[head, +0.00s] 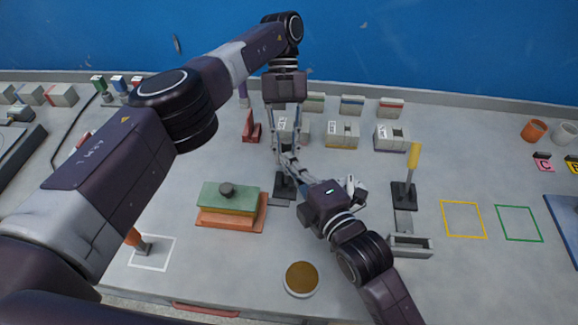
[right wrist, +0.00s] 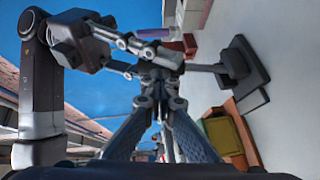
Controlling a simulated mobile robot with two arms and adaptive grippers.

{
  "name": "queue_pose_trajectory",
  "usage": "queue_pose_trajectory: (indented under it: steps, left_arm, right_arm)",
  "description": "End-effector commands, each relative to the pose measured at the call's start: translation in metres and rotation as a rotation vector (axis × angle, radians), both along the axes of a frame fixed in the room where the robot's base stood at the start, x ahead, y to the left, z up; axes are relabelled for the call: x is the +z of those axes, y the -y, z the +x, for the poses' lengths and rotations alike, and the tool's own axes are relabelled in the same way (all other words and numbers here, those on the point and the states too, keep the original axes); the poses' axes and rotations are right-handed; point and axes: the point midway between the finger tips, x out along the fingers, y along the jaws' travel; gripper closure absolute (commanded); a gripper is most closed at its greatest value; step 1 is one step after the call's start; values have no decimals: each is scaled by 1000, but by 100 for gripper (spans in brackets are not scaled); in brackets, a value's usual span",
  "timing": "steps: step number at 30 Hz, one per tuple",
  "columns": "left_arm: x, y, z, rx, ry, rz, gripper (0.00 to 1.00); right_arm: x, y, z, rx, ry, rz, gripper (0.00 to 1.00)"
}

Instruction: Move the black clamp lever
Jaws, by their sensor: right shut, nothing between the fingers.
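The black clamp lever stands on a dark base (head: 284,188) beside the green and orange block stack. In the right wrist view its base (right wrist: 243,66) shows with a bar (right wrist: 203,68) reaching toward my fingertips. My right gripper (head: 288,160) is shut and empty near the lever's upper end; it shows in the right wrist view (right wrist: 163,60). I cannot tell if it touches the lever. My left gripper (head: 286,150) points down at the same spot from behind, its fingers close to the right ones. Its fingertips are partly hidden.
A green block with a black knob (head: 228,196) sits on an orange slab (head: 231,220). A yellow-handled lever (head: 413,160) stands right. Grey boxes (head: 342,134) line the back. A round brown-topped dish (head: 301,279) is in front. Yellow (head: 463,219) and green outlines lie clear.

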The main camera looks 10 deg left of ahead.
Motion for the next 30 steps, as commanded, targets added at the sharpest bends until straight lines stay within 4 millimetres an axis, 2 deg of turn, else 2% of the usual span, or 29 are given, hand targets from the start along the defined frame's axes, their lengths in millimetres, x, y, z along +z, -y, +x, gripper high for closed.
queue_pose_trajectory:
  steps: [1, 3, 17, 23, 30]
  left_arm:
    - [2, 4, -6, -13, -22, -8, 71]
    - [2, 5, -7, -14, -23, -9, 66]
    - [6, 2, -3, -9, -13, -4, 66]
    - [25, 1, -3, -10, -10, -2, 66]
    - [59, 2, -4, -10, -12, -1, 66]
  right_arm:
    - [-4, 4, 4, -10, -4, -13, 100]
    - [-4, 5, 4, -11, -4, -13, 100]
    - [-3, 2, 2, -5, -3, -8, 100]
    - [-2, 2, 1, -4, -3, -6, 100]
    - [-2, 1, 1, -3, -2, -6, 100]
